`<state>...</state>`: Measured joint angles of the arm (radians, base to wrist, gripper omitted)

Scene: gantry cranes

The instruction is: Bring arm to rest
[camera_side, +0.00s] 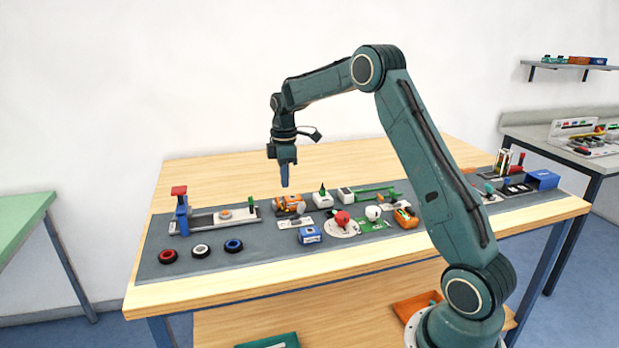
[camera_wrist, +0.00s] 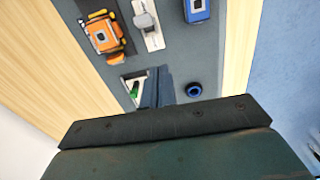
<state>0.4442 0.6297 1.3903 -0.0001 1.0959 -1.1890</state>
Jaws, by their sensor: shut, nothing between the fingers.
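My gripper (camera_side: 285,183) points straight down in the side view, its fingers together and empty. It hangs above the grey mat (camera_side: 265,255), over an orange block-like piece (camera_side: 289,204), with a visible gap below the fingertips. In the wrist view my gripper's blue fingers (camera_wrist: 157,88) lie side by side with nothing between them. That view also shows the orange piece (camera_wrist: 103,35) at upper left and a blue ring (camera_wrist: 194,90) to the right of the fingers.
Red (camera_side: 168,256), white (camera_side: 200,250) and blue rings lie at the mat's front left. A post with a red top (camera_side: 180,200) stands at the left. Several small pieces crowd the mat's middle. A blue box (camera_side: 542,180) is at the right. The table's back strip (camera_side: 350,155) is clear.

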